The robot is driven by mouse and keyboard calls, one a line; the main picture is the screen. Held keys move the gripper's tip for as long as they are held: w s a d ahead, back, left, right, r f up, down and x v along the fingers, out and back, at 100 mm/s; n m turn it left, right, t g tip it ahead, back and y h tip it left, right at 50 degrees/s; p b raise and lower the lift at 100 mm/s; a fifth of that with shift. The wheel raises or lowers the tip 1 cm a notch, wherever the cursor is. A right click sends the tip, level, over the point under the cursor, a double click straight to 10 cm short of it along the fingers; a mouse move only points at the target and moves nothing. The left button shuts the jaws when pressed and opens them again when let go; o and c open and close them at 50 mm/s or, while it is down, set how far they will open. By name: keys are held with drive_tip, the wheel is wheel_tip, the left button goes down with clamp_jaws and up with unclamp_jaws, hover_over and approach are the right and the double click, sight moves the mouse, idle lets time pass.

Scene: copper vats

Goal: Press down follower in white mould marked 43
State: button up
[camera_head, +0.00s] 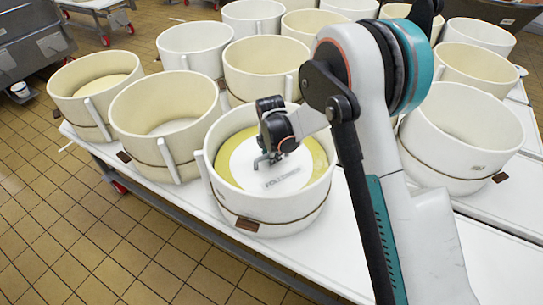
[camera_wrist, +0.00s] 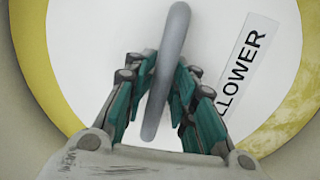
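A white round mould (camera_head: 265,222) stands near the front edge of the white table, with a cord around it and a brown tag low on its front. I cannot read a number on it. Inside, the white follower disc (camera_head: 296,175), lettered "FOLLOWER", lies within a yellow ring, below the mould's rim. The disc (camera_wrist: 100,70) also fills much of the wrist view. It has a grey upright handle (camera_wrist: 172,45). My gripper (camera_head: 268,155) reaches down into the mould; in the wrist view its teal fingers (camera_wrist: 165,85) close in on both sides of the handle and appear to grip it.
Several other white moulds stand close by, including one at left (camera_head: 165,105) and one at right (camera_head: 462,130). The white table (camera_head: 345,235) has some bare surface in front. Tiled floor (camera_head: 80,230) lies beyond its edge.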

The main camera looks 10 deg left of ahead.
drive_tip(key=shift+o, duration=0.2)
wheel_tip(320, 180, up, 12)
drive_tip(key=s, duration=0.2)
drive_tip(key=shift+d, duration=0.15)
idle(0.3)
